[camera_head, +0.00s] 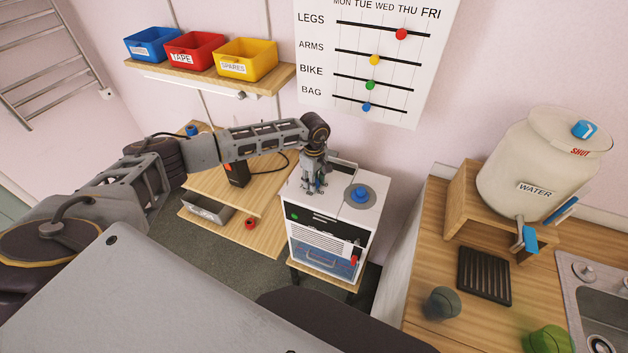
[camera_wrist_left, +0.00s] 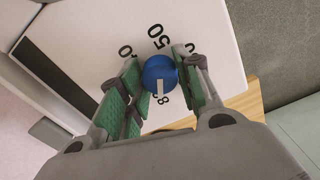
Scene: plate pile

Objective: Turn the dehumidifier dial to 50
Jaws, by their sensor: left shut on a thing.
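The dehumidifier (camera_head: 330,225) is a white box with a dark front panel and a blue tank, on a small wooden stand. Its dial (camera_wrist_left: 160,72) is a blue round knob with a white pointer line. The pointer faces the bottom of the left wrist view, towards a partly hidden number with an 8. The 50 mark (camera_wrist_left: 157,37) is on the opposite side. My left gripper (camera_head: 315,188) is over the top of the dehumidifier; in the left wrist view its green-padded fingers (camera_wrist_left: 160,84) are shut on the dial. Neighbouring numbers are partly hidden. My right gripper is not in view.
A blue knob (camera_head: 360,194) on a grey disc sits on the same top, right of my gripper. A wooden table (camera_head: 255,232) with a black device (camera_head: 237,170) is left. A counter with a water jar (camera_head: 535,175) is right.

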